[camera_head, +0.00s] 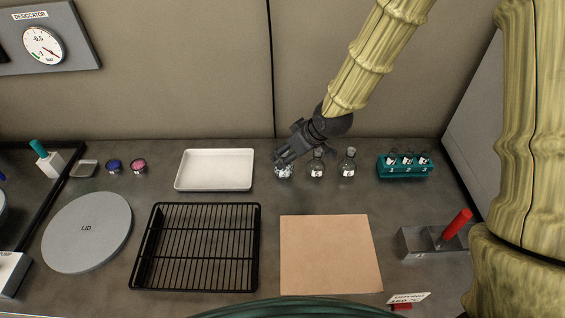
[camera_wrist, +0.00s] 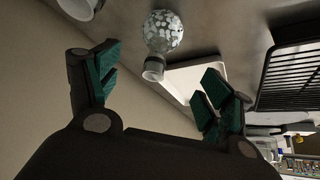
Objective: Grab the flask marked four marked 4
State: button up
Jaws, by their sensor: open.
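Three small glass flasks stand in a row near the back wall in the head view. The left flask (camera_head: 284,172) is partly hidden by my gripper (camera_head: 280,158); the middle flask (camera_head: 316,165) and right flask (camera_head: 348,165) stand to its right with pale labels. I cannot read their numbers. In the wrist view, a flask with white speckled contents (camera_wrist: 163,30) has its neck between my open fingers (camera_wrist: 160,68), as seen from the camera. I cannot tell whether they touch it. Part of another flask (camera_wrist: 80,8) shows at upper left.
A white tray (camera_head: 215,170) lies left of the flasks. A teal rack (camera_head: 405,172) with numbered vessels stands to their right. In front are a black wire rack (camera_head: 157,246) and a tan board (camera_head: 330,254). The back wall (camera_head: 190,110) is close behind the flasks.

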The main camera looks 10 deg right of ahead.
aim_at(280, 160)
jog(key=shift+p+x, duration=0.3)
jog(key=shift+x, duration=1.85)
jog(key=shift+d+p+x, duration=0.2)
jog(key=shift+p+x, duration=0.3)
jog(key=shift+x, duration=0.8)
jog(key=shift+d+p+x, duration=0.15)
jog(key=shift+p+x, duration=0.35)
jog(key=shift+x, duration=0.8)
jog(key=shift+f, duration=0.1)
jog(key=c, duration=1.1)
